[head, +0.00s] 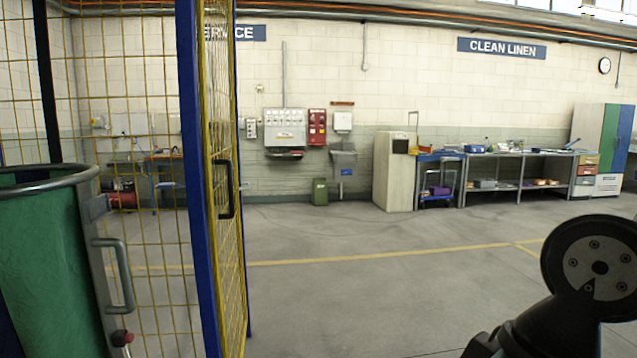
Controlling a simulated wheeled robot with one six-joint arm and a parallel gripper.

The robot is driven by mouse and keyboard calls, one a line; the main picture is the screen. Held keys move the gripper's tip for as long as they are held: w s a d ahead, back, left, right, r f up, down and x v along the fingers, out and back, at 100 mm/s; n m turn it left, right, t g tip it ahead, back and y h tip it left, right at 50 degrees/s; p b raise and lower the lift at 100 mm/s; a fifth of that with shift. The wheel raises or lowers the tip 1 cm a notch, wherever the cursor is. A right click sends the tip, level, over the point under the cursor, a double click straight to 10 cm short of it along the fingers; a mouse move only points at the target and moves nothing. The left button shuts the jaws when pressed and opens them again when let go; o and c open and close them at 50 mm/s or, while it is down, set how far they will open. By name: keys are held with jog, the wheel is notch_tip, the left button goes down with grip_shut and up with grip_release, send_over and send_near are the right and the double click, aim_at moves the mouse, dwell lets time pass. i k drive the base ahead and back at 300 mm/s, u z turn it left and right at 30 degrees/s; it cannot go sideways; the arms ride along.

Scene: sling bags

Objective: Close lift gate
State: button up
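The lift gate (224,265) is a yellow wire-mesh leaf with a black pull handle (224,190). In the head view it stands left of the middle, seen nearly edge-on beside a tall blue post (199,200). It appears swung open, with clear floor to its right. A latch-like piece shows at its far edge, too small to read. Part of my arm (600,266) shows at the lower right, well apart from the gate. My gripper is not in view.
A green sling bag (45,270) hangs from a metal ring frame with a grey side handle (118,275) at the left, close to me. More yellow mesh stands behind it. The concrete floor (370,300) right of the gate is clear. Benches (520,155) line the far wall.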

aim_at(200, 10)
jog(key=z, duration=1)
jog(key=i, duration=1.55)
jog(key=u, duration=1.95)
jog(key=i, duration=2.3)
jog(key=z, duration=0.15)
